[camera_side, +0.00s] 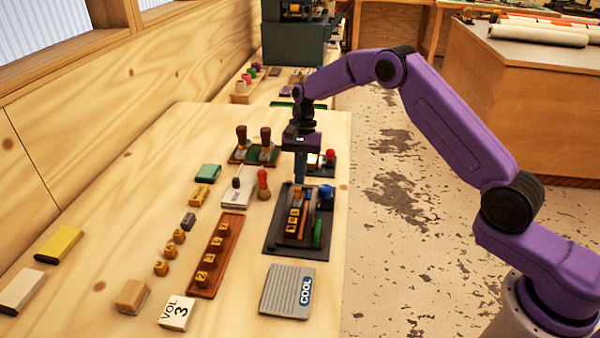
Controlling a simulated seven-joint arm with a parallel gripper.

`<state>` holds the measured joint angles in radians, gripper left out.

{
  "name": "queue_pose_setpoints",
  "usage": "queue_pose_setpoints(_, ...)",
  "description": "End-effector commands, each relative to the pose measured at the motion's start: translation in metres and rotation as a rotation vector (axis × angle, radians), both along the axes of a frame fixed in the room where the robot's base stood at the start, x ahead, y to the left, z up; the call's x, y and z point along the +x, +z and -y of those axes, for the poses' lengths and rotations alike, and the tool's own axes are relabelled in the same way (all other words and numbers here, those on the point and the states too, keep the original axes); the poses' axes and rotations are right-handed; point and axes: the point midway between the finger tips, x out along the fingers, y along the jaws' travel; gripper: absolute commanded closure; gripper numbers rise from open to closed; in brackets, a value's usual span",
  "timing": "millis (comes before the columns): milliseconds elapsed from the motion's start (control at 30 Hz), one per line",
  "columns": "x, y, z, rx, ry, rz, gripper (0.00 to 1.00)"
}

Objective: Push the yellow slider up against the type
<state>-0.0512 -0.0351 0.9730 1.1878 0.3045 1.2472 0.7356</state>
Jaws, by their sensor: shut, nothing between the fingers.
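My purple gripper (300,182) points straight down, shut and empty, over the far part of a black typeholder (274,241) on the wooden table. Inside the holder, several small golden type blocks (292,222) stand in a row in a narrow channel. A small yellow-orange piece, likely the yellow slider (297,193), shows at the far end of that row, just by my fingertips. It is partly hidden by the fingers, and I cannot tell whether they touch it or whether it touches the type.
A green bar (318,233) and a blue knob (326,191) sit on the holder's right side. A wooden rack with golden blocks (218,244) lies to the left. A red-handled tool (262,184) stands close by at the left. A grey "COOL" card (287,291) lies in front.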

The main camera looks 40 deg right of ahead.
Motion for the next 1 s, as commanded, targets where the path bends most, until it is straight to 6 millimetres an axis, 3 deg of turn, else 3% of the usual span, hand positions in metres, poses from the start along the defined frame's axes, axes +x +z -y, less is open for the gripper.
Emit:
queue_pose_setpoints(367,-0.001,0.000,-0.002,0.000,0.001,0.000,1.00)
queue_pose_setpoints(700,-0.021,0.000,-0.021,0.000,0.003,-0.001,1.00)
queue_pose_setpoints(1000,-0.022,-0.001,-0.022,0.000,0.002,-0.002,1.00)
